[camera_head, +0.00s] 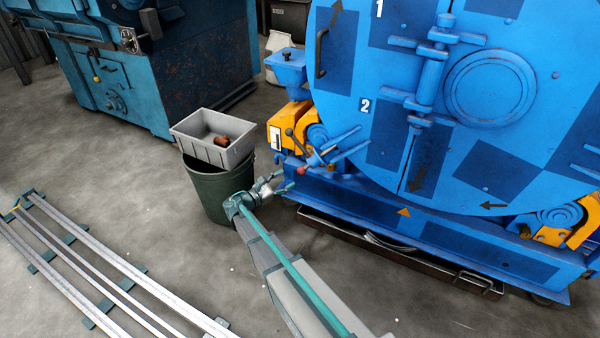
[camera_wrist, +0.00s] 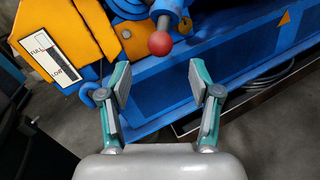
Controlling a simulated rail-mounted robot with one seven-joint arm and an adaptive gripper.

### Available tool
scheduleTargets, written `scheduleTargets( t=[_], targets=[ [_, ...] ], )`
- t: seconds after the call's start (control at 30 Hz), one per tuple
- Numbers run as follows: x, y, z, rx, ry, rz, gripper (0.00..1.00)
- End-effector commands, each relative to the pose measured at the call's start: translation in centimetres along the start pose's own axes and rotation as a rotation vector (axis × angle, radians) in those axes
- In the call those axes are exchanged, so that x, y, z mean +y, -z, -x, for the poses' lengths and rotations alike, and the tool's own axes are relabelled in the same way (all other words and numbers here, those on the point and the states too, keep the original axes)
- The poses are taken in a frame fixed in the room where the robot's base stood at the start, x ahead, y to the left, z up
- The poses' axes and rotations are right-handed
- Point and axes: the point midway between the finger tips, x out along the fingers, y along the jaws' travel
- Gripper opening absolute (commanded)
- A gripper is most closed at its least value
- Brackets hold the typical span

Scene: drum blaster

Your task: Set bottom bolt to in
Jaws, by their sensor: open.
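The blue drum (camera_head: 385,185) stands at the right of the head view, with a vertical door seam and a hinge-like bar across it. I cannot tell for certain which part is the bottom bolt. A small lug (camera_head: 417,125) sits at the lower end of that bar. A handle with a red ball (camera_head: 328,172) sticks out at the drum's lower left; the red ball (camera_wrist: 160,44) shows in the wrist view just beyond my fingertips. My gripper (camera_head: 282,184) is open and empty, its fingertips (camera_wrist: 161,80) apart, low in front of the blue base, not touching the ball.
A dark-ball lever (camera_head: 289,132) and a yellow housing (camera_head: 288,125) with a white label (camera_wrist: 52,52) are near the handle. A green bin (camera_head: 215,190) with a grey tray (camera_head: 208,148) stands left of my gripper. Floor rails (camera_head: 110,265) lie at lower left.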

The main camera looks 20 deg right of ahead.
Motion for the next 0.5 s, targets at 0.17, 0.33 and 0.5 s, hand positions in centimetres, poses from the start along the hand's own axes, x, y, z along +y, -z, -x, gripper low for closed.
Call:
scheduleTargets(
  t=[0.17, 0.33, 0.5],
  targets=[
    [-0.1, 0.4, -3.1, 0.0, 0.002, -0.001, 0.63],
    [-0.1, 0.4, -5.9, 0.001, 0.001, -0.003, 0.63],
    [-0.1, 0.3, -8.0, 0.002, 0.0, -0.002, 0.63]
  ],
)
